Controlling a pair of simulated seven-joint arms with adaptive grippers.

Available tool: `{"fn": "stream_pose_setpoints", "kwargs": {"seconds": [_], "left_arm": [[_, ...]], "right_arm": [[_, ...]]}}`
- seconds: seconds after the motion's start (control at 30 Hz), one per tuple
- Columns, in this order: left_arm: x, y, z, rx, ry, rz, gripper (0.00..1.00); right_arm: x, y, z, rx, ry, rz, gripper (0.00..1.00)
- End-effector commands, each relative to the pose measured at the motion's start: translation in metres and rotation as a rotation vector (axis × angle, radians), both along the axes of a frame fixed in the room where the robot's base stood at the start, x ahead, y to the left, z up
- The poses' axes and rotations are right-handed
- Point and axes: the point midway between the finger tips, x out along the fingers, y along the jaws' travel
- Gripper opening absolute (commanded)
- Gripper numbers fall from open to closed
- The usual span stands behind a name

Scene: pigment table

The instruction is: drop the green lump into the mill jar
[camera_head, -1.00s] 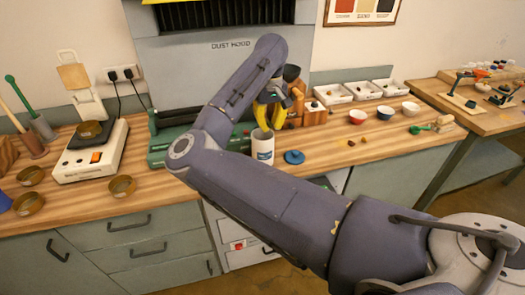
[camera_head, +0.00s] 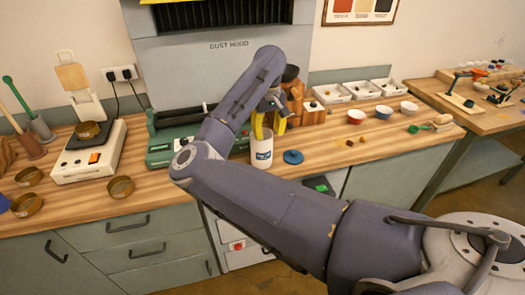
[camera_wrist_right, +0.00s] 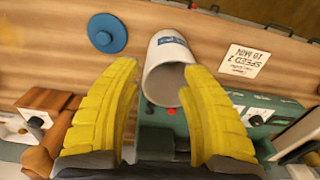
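The white mill jar (camera_head: 262,158) stands upright and uncovered on the wooden bench in the head view. My right gripper (camera_head: 268,132) is just above its mouth, yellow fingers pointing down. In the right wrist view the jar (camera_wrist_right: 158,58) lies just beyond the fingertips, its mouth partly hidden by a finger. The right gripper's fingers (camera_wrist_right: 158,75) are apart with nothing visible between them. I cannot pick out the green lump; no lump shows in the visible part of the jar's interior. My left gripper is not in view.
A blue lid (camera_head: 293,156) lies right of the jar. Small brownish lumps (camera_head: 362,140) lie farther right, before several bowls (camera_head: 384,112). A green machine (camera_head: 160,150) stands left of the jar. A balance (camera_head: 90,155) and brass pans (camera_head: 121,187) occupy the left bench.

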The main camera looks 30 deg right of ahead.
Motion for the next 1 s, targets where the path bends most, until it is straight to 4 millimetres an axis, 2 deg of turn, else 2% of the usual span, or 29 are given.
{"fn": "stream_pose_setpoints", "kwargs": {"seconds": [0.37, 0.47, 0.8, 1.0], "left_arm": [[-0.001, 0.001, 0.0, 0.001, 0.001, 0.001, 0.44], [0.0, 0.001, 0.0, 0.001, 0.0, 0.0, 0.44], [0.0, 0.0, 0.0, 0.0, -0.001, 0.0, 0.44], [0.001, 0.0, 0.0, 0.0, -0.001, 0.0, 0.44]], "right_arm": [[0.001, 0.0, 0.007, 0.001, -0.002, 0.0, 0.45], [0.001, 0.0, 0.019, 0.0, -0.004, 0.001, 0.45], [0.001, 0.0, 0.078, 0.001, -0.004, 0.0, 0.45], [0.001, 0.0, 0.104, 0.001, -0.002, 0.001, 0.45]]}}
